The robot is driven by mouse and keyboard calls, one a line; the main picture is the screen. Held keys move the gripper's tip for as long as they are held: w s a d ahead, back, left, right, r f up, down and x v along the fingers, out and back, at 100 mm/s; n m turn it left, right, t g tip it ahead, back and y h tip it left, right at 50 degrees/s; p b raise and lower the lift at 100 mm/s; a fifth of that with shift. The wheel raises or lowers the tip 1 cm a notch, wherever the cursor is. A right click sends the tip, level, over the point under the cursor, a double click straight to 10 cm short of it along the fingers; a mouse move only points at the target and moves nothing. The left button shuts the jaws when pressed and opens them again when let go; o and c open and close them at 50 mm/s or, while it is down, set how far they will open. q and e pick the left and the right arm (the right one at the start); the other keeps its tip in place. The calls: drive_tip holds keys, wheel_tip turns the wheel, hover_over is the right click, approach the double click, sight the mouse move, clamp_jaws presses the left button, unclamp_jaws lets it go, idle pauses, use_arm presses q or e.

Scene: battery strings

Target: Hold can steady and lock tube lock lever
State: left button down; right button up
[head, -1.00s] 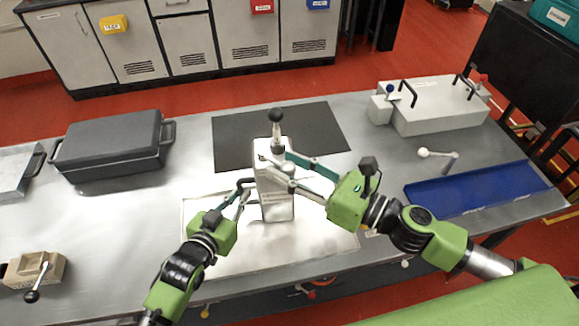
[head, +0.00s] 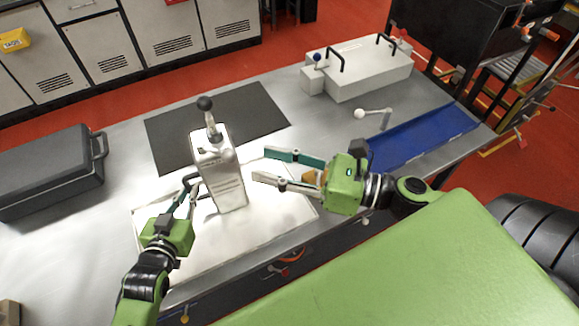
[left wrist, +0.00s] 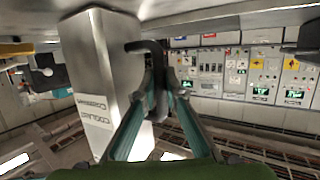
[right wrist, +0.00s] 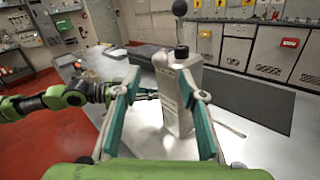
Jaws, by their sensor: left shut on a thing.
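The can (head: 230,185) is a tall pale metal box standing upright on a white tray (head: 290,214). The lock lever (head: 205,104), with a black ball knob, stands up from its top; it also shows in the right wrist view (right wrist: 180,9). My left gripper (head: 193,187) is shut on the can's black side handle, which shows clearly in the left wrist view (left wrist: 158,62). My right gripper (head: 261,165) is open and empty, to the right of the can and apart from it. In the right wrist view the can (right wrist: 176,100) shows between the spread fingers.
A dark mat (head: 262,108) lies behind the can. A dark case (head: 45,170) is at the left. A grey box with black handles (head: 360,75), a white-knobbed crank (head: 372,113) and a blue tray (head: 425,135) are at the right. Bench is clear between the mat and the crank.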

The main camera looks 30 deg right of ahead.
use_arm(q)
drive_tip(key=shift+s+a+f, duration=0.1)
drive_tip(key=shift+f, duration=0.35)
use_arm(e)
drive_tip(key=shift+v, duration=1.65)
use_arm(q)
drive_tip(key=c, duration=2)
unclamp_jaws()
drive_tip(key=shift+w+r, duration=0.1)
drive_tip(key=shift+w, duration=0.1)
use_arm(e)
drive_tip(key=shift+w+f, duration=0.1)
drive_tip(key=shift+w, duration=0.05)
use_arm(q)
drive_tip(key=shift+r, duration=0.1)
